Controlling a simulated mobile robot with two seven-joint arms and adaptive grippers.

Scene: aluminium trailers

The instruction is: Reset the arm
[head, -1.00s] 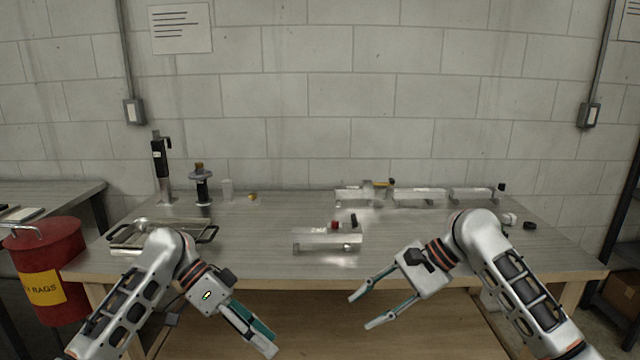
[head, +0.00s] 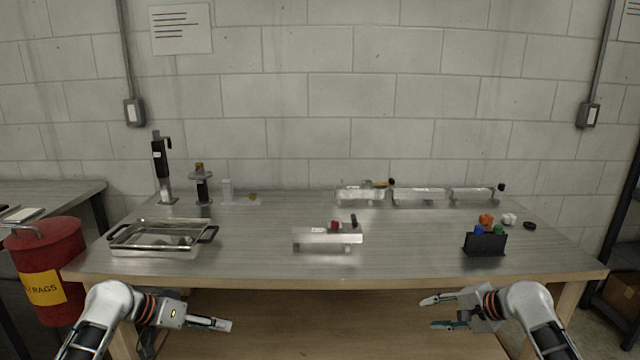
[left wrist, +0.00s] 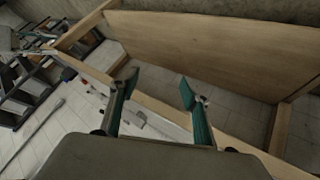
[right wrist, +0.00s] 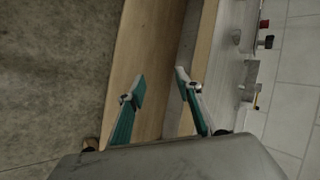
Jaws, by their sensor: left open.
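My left gripper (head: 208,324) is low in front of the table's front edge at the left, pointing right. In the left wrist view its two fingers (left wrist: 150,92) are apart with nothing between them. My right gripper (head: 440,312) is in front of the table at the right, pointing left. In the right wrist view its fingers (right wrist: 160,90) are apart and empty. Both are clear of the objects on the table.
The table (head: 400,262) carries a metal tray (head: 152,249), an aluminium trailer block (head: 310,240), a black holder (head: 484,244) with coloured caps, and several trailers (head: 418,200) at the back. A red bin (head: 50,254) stands at the left.

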